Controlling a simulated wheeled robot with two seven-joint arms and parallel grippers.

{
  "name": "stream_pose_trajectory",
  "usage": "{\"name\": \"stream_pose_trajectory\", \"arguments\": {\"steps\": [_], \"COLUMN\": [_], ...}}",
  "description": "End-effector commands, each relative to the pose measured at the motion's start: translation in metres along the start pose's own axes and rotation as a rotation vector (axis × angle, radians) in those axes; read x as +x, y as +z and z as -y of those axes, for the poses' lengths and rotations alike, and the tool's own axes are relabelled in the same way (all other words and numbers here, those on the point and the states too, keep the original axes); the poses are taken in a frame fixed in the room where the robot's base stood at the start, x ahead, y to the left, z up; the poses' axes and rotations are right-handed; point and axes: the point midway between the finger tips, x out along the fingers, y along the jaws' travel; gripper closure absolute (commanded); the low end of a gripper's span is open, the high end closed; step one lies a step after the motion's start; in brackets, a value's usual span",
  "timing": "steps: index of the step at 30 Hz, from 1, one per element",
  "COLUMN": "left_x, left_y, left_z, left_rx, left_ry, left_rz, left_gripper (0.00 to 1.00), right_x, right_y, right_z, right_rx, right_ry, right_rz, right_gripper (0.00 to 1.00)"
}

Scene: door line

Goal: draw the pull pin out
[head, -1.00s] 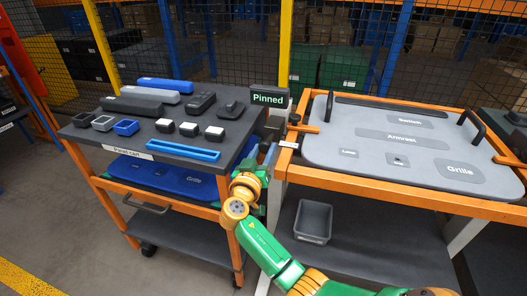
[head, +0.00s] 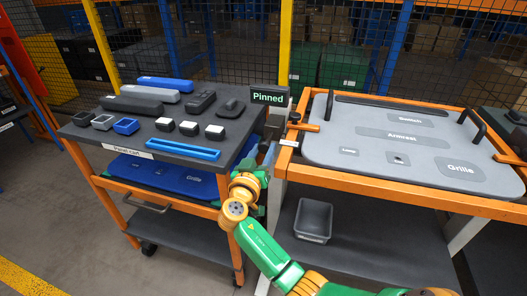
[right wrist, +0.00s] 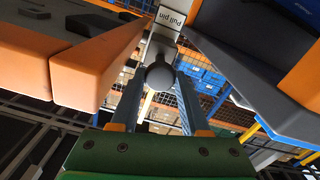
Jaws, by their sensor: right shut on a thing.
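The pull pin shows in the right wrist view as a dark round knob (right wrist: 160,76) between my fingers, below a white label (right wrist: 171,17) reading "Pull pin". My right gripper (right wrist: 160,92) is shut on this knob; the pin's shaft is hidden. In the head view my right gripper (head: 269,154) is in the gap between the parts cart and the orange-framed fixture, just below a small white label (head: 289,143) at the fixture's left corner. The knob cannot be made out there. A sign (head: 268,97) reads "Pinned". My left gripper is not in view.
The parts cart (head: 122,148) on the left bears blue, grey and black parts. The fixture's orange frame (head: 400,193) holds a grey panel (head: 350,130) with black handles. An empty grey bin (head: 313,220) stands on the shelf below. Mesh fencing closes off the back.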

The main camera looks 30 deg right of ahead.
Motion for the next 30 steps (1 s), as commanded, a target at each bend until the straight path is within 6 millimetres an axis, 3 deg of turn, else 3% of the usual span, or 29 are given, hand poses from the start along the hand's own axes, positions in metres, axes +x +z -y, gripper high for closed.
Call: {"name": "stream_pose_trajectory", "arguments": {"steps": [5,12,13,14,23,30], "left_x": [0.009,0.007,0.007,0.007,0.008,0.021], "left_y": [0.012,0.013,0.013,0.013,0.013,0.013], "left_z": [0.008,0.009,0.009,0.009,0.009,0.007], "left_rx": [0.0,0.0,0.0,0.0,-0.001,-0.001], "left_ry": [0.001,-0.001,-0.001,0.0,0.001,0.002], "left_rz": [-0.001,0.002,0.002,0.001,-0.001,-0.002], "left_gripper": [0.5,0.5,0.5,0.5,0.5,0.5], "right_x": [-0.027,-0.027,-0.027,-0.028,-0.03,-0.075], "right_y": [0.003,0.003,0.003,0.003,0.001,0.005], "right_z": [0.001,0.001,0.001,0.001,0.001,0.002], "right_rx": [0.0,-0.002,-0.002,-0.002,-0.001,0.003], "right_ry": [-0.001,-0.001,-0.001,-0.001,-0.001,-0.005], "right_rz": [0.004,0.007,0.007,0.007,0.002,0.006], "right_gripper": [1.0,1.0,0.49,0.42,0.42,0.42]}}
